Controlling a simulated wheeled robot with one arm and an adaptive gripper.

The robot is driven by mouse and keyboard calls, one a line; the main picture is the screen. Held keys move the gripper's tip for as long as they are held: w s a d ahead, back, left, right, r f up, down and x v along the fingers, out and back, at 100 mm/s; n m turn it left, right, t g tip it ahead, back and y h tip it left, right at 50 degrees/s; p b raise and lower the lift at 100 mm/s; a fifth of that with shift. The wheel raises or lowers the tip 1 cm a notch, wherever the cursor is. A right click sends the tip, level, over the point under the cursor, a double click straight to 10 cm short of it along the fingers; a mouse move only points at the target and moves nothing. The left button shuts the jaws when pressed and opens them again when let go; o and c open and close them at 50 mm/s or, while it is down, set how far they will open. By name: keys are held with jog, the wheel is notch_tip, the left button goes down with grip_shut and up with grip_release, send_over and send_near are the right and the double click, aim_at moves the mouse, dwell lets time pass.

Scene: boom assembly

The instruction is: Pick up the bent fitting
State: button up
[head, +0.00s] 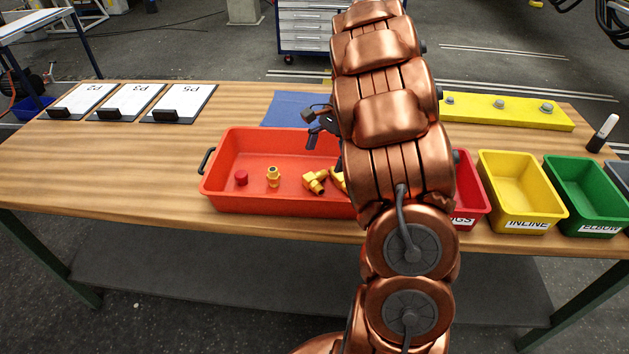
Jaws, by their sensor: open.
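A bent yellow fitting (314,181) lies in the orange tray (240,145) on the wooden table, near my arm. Another yellow piece (337,179) beside it is mostly hidden behind my arm. A straight yellow fitting (273,177) stands left of the bent one, and a small red cap (241,178) lies further left. My gripper (312,128) is partly visible at the left edge of my copper arm, above the back of the tray. It is open and apart from the fittings; part of it is hidden by the arm.
A red bin (470,190), a yellow bin (520,185) labelled INLINE and a green bin (590,190) stand at right. A yellow bar with bolts (510,109) lies behind them. The table's left front is clear.

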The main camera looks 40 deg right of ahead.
aim_at(316, 180)
jog(key=shift+m, duration=0.4)
jog(key=shift+w+a+f+p, duration=0.25)
jog(key=shift+f+p, duration=0.25)
jog(key=shift+f, duration=0.85)
jog(key=shift+w+a+f+p, duration=0.15)
jog(key=shift+w+f+p, duration=0.25)
jog(key=shift+f, duration=0.95)
jog(key=shift+w+a+f+p, duration=0.2)
jog(key=shift+f+p, duration=0.35)
jog(key=shift+f, duration=0.8)
jog(key=c, duration=1.4)
jog(key=shift+o, duration=0.2)
